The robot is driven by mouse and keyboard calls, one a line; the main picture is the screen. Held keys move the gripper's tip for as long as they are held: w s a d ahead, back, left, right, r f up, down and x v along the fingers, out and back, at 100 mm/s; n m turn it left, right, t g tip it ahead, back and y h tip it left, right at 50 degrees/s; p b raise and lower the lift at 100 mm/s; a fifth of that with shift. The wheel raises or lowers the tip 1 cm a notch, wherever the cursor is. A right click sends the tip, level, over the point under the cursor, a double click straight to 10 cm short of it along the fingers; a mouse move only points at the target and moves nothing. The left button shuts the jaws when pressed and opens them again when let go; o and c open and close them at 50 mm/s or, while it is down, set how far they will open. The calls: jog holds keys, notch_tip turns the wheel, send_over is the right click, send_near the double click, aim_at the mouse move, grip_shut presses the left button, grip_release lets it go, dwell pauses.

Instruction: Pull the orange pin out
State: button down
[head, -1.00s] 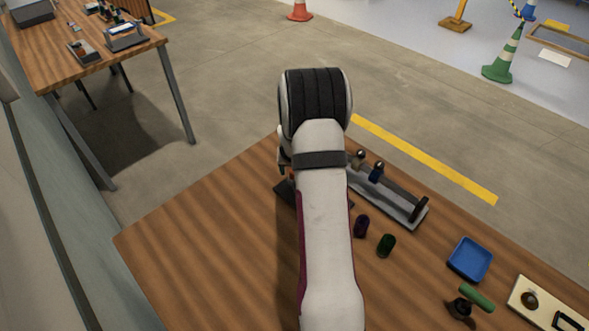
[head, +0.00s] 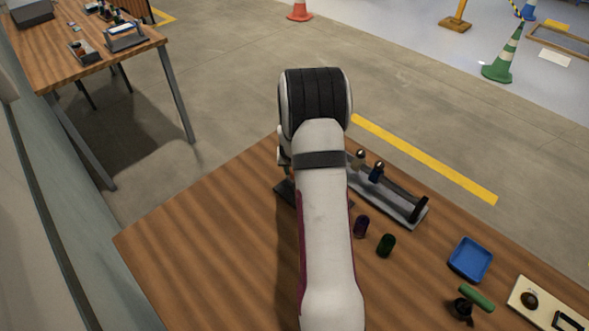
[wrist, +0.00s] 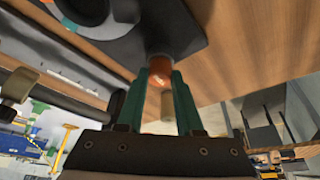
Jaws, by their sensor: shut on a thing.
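The orange pin (wrist: 160,64) shows in the wrist view between the green fingertips of my gripper (wrist: 159,77), which is shut on it. The pin's upper end in that picture meets a dark fixture (wrist: 185,32); how deep it sits in there is hidden. A tan cylindrical piece (wrist: 167,106) shows between the fingers, below the orange part. In the head view my arm hides the pin and my gripper. Only parts of a dark plate (head: 284,192) show beside the arm there.
The table's left side is clear.

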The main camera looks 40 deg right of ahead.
dwell(0.7)
jog(key=shift+r, duration=0.85)
jog(key=c, duration=0.6)
grip_release()
jog(key=shift+o, duration=0.2)
jog(key=v, duration=1.5)
jog(key=shift+r, duration=0.35)
jog(key=shift+s+a, duration=0.1)
